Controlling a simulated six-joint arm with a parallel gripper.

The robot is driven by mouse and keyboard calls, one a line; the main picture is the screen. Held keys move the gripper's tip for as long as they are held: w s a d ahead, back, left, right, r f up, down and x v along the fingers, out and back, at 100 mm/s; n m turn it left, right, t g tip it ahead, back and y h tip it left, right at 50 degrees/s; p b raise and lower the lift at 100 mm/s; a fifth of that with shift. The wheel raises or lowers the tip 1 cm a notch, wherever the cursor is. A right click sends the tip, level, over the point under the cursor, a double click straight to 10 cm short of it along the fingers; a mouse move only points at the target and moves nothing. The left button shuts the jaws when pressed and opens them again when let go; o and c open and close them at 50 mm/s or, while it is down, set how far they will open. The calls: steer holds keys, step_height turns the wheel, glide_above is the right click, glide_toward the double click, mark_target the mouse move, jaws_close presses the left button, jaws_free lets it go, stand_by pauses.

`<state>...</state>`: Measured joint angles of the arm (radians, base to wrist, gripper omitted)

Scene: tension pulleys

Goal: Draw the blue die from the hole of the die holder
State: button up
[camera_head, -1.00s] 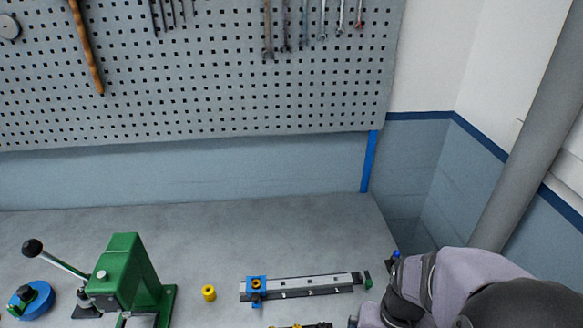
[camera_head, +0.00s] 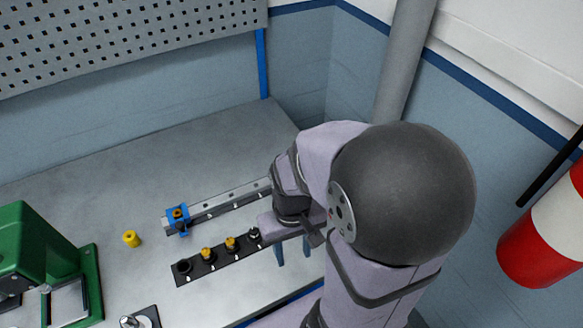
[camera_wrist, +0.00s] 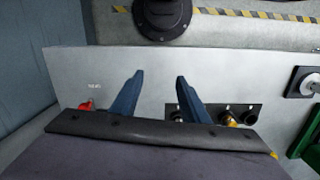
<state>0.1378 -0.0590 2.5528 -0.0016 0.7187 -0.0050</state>
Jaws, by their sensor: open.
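The die holder, which I take to be the black strip (camera_head: 218,258), lies on the grey bench in the head view. It carries a dark round socket, two yellow pieces and a dark piece at its right end. The strip also shows in the wrist view (camera_wrist: 213,108), right of my fingers and partly behind one. I cannot make out a blue die in either current view; my arm may hide it. My gripper (camera_head: 293,252) is open and empty to the right of the strip, fingers pointing down. Its two blue-grey fingers stand apart in the wrist view (camera_wrist: 160,76).
A rail with a blue clamp (camera_head: 177,219) lies behind the strip. A yellow cylinder (camera_head: 131,239) and a green press (camera_head: 30,245) stand to the left. A small red piece (camera_wrist: 86,105) lies left of my fingers in the wrist view. Bare bench lies behind the rail.

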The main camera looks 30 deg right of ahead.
steer(key=shift+m, duration=0.8)
steer(key=w+d+f, duration=0.1)
steer(key=w+d+f+b, duration=0.1)
steer(key=w+d, duration=0.1)
steer(key=w+d+f+b, duration=0.1)
steer(key=shift+w+d+f, duration=0.15)
steer(key=shift+w+d, duration=0.2)
steer(key=shift+w, duration=0.05)
steer(key=shift+m+t, duration=0.4)
steer(key=w+d, duration=0.2)
steer(key=w, duration=0.1)
steer(key=w+d+r+b, duration=0.1)
steer(key=w, duration=0.1)
steer(key=shift+w+d, duration=0.1)
steer(key=shift+d, duration=0.3)
steer(key=w+r, duration=0.1)
steer(key=r, duration=0.1)
steer(key=w+d+r, duration=0.1)
steer(key=w, duration=0.1)
steer(key=w+r, duration=0.1)
steer(key=r, duration=0.1)
steer(key=shift+w+d+r, duration=0.25)
steer(key=shift+d+r, duration=0.1)
steer(key=shift+d, duration=0.05)
steer(key=shift+s+a, duration=0.1)
steer(key=shift+s, duration=0.1)
steer(key=shift+f+p, duration=0.9)
steer(key=shift+f, duration=2.8)
jaws_close()
